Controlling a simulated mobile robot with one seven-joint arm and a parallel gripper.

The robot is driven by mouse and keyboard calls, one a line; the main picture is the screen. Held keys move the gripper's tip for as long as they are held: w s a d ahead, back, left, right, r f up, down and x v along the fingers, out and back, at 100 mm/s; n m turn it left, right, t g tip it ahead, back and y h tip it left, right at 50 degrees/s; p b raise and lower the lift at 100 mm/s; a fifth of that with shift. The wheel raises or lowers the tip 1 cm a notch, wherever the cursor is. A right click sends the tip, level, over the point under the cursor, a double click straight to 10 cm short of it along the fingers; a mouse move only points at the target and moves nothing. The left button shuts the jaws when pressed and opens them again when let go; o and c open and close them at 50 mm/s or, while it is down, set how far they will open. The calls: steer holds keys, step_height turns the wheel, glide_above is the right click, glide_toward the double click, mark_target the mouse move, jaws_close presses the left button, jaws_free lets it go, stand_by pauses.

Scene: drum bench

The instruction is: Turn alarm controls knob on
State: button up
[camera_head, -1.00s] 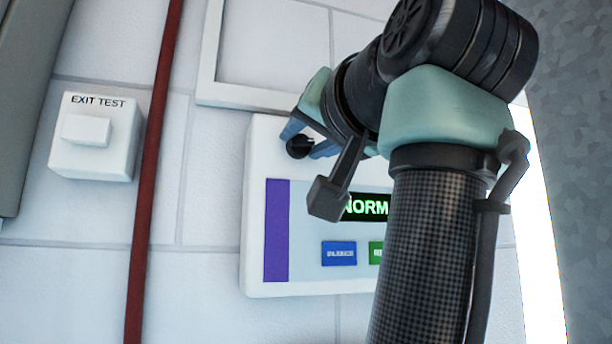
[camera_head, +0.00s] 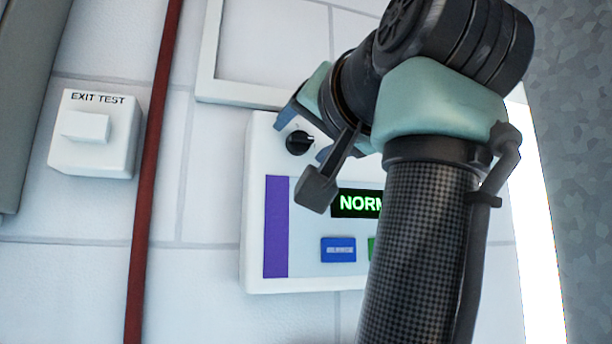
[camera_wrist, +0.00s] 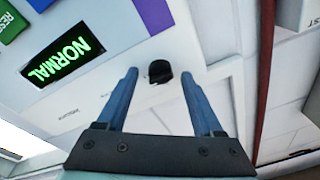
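The alarm controls panel (camera_head: 256,225) is a white box on the wall with a purple stripe and a green lit "NORMAL" display, partly hidden by my arm in the head view. Its black round knob (camera_head: 299,142) sits at the upper left of the panel. In the wrist view the knob (camera_wrist: 160,71) lies between the tips of my two blue fingers, with a gap on each side. My gripper (camera_wrist: 160,76) is open and empty. In the head view my gripper (camera_head: 304,134) has one finger above the knob and one to its lower right.
A blue button (camera_head: 338,249) and a partly hidden green one sit low on the panel. A white "EXIT TEST" box (camera_head: 95,140) is on the wall at left. A dark red pipe (camera_head: 150,170) runs between the box and panel. A white frame (camera_head: 245,95) is above the panel.

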steer(key=shift+s, duration=0.1)
steer(key=b+v, duration=0.7)
steer(key=v, duration=0.5)
steer(key=shift+s+d, duration=0.2)
steer(key=shift+s, duration=0.15)
steer(key=shift+f, duration=0.1)
